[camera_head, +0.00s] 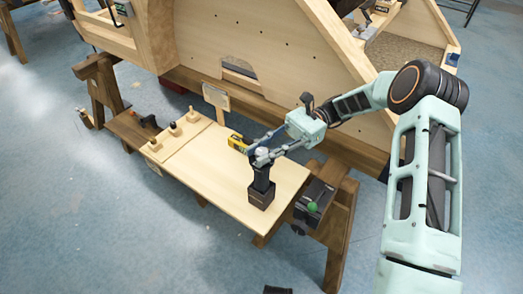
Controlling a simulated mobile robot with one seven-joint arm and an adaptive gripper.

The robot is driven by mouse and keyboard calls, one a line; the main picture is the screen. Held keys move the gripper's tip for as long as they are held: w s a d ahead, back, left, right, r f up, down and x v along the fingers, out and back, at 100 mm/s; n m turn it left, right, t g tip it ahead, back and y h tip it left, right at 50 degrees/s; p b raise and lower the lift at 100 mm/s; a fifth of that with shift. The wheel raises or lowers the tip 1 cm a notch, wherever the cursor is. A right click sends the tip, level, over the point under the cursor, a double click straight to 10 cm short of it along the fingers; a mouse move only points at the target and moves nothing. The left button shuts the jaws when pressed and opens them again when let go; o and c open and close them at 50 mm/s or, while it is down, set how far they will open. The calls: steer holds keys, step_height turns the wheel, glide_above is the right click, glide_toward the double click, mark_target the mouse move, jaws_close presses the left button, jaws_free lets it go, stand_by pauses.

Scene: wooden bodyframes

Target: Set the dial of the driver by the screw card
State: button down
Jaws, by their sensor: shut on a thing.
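The driver (261,188) stands upright on its dark block-shaped battery near the front right of the pale work board. Its handle is black, and its head is partly hidden by my fingers. My gripper (262,156) reaches in from the upper right and is shut on the top of the driver, around a small pale part that looks like the dial. The dial's marks are too small to read. A small wood-framed card (216,97), likely the screw card, stands upright at the board's back edge. Its print cannot be read.
A yellow item (238,143) lies just behind the driver. Several knobbed wooden pieces (174,129) stand at the board's left. A dark box with a green knob (312,206) sits off the board's right edge. The large wooden frame (270,60) rises behind. The board's front middle is clear.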

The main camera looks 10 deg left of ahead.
steer(key=shift+n+g+h, duration=0.3)
steer(key=shift+g+h, duration=0.1)
steer(key=shift+h, duration=0.1)
steer(key=c, duration=1.7)
jaws_free()
steer(key=shift+o, duration=0.2)
steer(key=shift+t+y, duration=0.3)
steer(key=shift+y, duration=0.1)
